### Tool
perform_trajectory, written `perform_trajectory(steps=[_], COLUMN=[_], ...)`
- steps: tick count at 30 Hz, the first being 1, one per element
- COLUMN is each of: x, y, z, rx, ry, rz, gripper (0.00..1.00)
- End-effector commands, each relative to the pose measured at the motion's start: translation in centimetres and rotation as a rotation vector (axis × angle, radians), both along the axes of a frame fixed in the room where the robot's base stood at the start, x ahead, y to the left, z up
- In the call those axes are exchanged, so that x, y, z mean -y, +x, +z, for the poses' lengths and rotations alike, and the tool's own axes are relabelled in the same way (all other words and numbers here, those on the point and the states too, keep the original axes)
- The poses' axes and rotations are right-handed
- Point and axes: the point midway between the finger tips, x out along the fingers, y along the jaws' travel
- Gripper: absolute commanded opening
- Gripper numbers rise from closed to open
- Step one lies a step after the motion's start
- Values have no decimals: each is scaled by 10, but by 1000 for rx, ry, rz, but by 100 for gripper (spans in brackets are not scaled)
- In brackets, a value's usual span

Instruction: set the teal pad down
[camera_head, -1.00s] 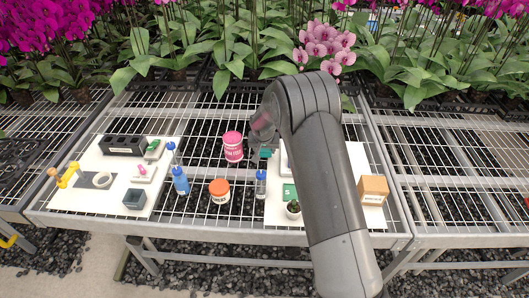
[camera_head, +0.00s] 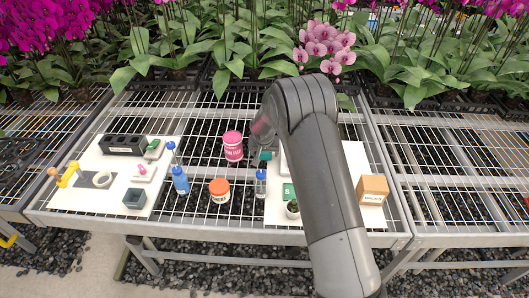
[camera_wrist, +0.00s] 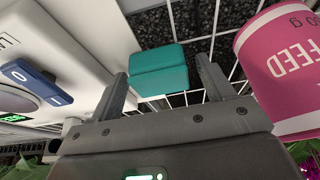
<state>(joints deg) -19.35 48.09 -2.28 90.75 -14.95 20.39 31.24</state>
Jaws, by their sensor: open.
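The teal pad (camera_wrist: 158,70) is a small two-part block with a seam across it, seen in the wrist view between my fingers. My gripper (camera_wrist: 162,72) is open, with one finger on each side of the pad and a narrow gap showing at both sides. In the head view the teal pad (camera_head: 265,155) shows just left of my arm, by the left edge of the right white board. My arm hides most of the gripper there. I cannot tell exactly what the pad rests on; wire mesh and dark gravel show around it.
A pink feed jar (camera_wrist: 290,65) stands close right of my gripper in the wrist view; a scale (camera_wrist: 35,80) is close on the left. An orange-lidded jar (camera_head: 219,190), a blue-capped bottle (camera_head: 260,184) and a cardboard box (camera_head: 373,190) stand nearby. Mesh behind the pink jar is clear.

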Motion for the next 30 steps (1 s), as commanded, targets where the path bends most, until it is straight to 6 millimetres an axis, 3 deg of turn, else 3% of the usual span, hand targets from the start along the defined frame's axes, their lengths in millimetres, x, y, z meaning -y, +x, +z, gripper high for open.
perform_trajectory(steps=[5, 21, 30], x=[0, 0, 0], y=[-4, -40, -46], z=[14, 100, 113], rx=[2, 2, 0], ry=[1, 0, 0], rz=[0, 0, 0], gripper=[74, 74, 74])
